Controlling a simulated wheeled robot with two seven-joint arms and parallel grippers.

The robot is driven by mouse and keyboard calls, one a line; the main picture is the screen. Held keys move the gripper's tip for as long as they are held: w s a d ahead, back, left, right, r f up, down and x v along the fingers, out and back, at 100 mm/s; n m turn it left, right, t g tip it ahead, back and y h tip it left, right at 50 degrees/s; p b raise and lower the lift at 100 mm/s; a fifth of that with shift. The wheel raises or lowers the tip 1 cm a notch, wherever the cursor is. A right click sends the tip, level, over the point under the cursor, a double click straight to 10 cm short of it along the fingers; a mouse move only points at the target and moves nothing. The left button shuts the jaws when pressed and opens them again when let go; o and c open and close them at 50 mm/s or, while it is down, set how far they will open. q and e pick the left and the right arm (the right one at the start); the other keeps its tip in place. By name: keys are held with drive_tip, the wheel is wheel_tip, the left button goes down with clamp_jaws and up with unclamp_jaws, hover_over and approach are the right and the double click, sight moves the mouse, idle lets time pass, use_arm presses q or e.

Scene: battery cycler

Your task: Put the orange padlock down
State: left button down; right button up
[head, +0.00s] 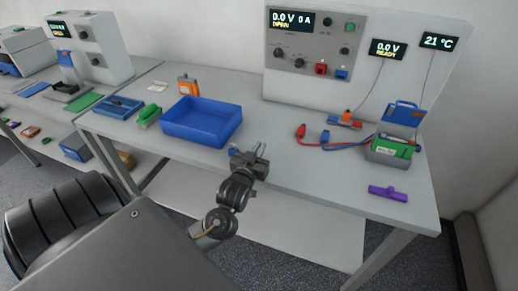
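No orange padlock can be made out for certain. A small orange block with a pale face and dark top (188,85) stands on the bench behind the blue tray; I cannot tell whether it is the padlock. A smaller orange piece (347,115) sits on a low holder below the cycler panel. My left gripper (252,152) is over the bench's front edge, just right of the blue tray. Its fingers look apart, with nothing visible between them. My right gripper is not in view.
A blue tray (201,122) looks empty. Right of it, the bench (280,150) has free room. Red and blue leads (318,138), a grey box with a green-topped battery (392,150) and a purple bar (388,193) lie at right. A green item (149,114) lies left of the tray.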

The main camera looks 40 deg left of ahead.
use_arm(q)
drive_tip(key=c, duration=2)
unclamp_jaws()
drive_tip(key=shift+f, duration=0.15)
drive_tip(key=o, duration=0.4)
drive_tip(key=b+v, duration=0.1)
drive_tip(key=v, duration=1.1)
drive_tip(key=shift+b, duration=0.35)
